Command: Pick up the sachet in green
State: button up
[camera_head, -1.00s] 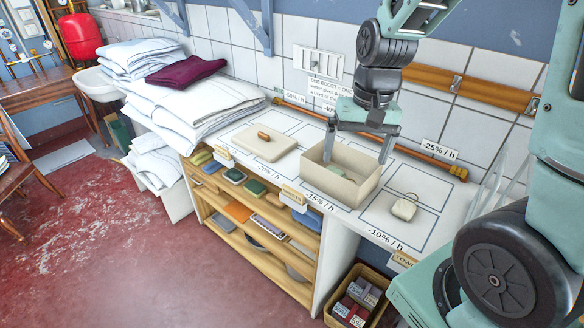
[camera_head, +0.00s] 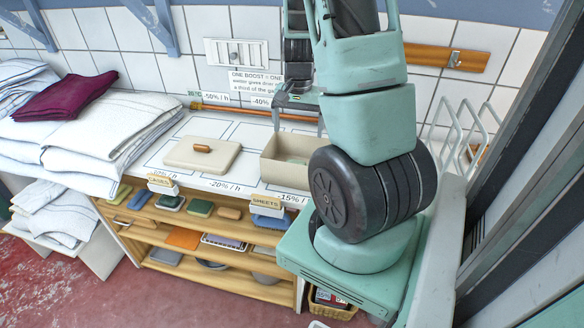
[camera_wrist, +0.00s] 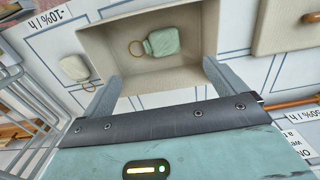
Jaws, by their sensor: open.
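The green sachet (camera_wrist: 163,42), a small padded pouch with a ring at one end, lies flat inside the open beige box (camera_wrist: 203,20). In the wrist view my gripper (camera_wrist: 160,72) is open and empty. Its two fingers are spread on either side near the box's near wall, with the sachet beyond the fingertips and between their lines.
A cream sachet with a ring (camera_wrist: 73,67) lies beside the box. A beige lid with a brown handle (camera_head: 203,153) lies on the counter. A wire rack (camera_wrist: 22,95) stands close by. Folded linens (camera_head: 100,130) are piled left, and shelves (camera_head: 200,228) sit below.

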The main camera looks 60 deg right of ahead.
send_over(297, 162)
jog(key=s+a, duration=0.1)
jog(key=a, duration=0.1)
jog(key=f, duration=0.8)
jog(key=shift+d+f+p, duration=0.1)
jog(key=shift+d+p, duration=0.15)
jog(key=shift+p, duration=0.15)
jog(key=shift+w+d+f+p, duration=0.15)
jog(key=shift+f+p, duration=0.3)
jog(key=shift+f, duration=0.85)
jog(key=shift+w+d+f+p, duration=0.1)
jog(key=shift+f+p, duration=0.3)
jog(key=shift+f, duration=0.9)
jog(key=c, duration=0.9)
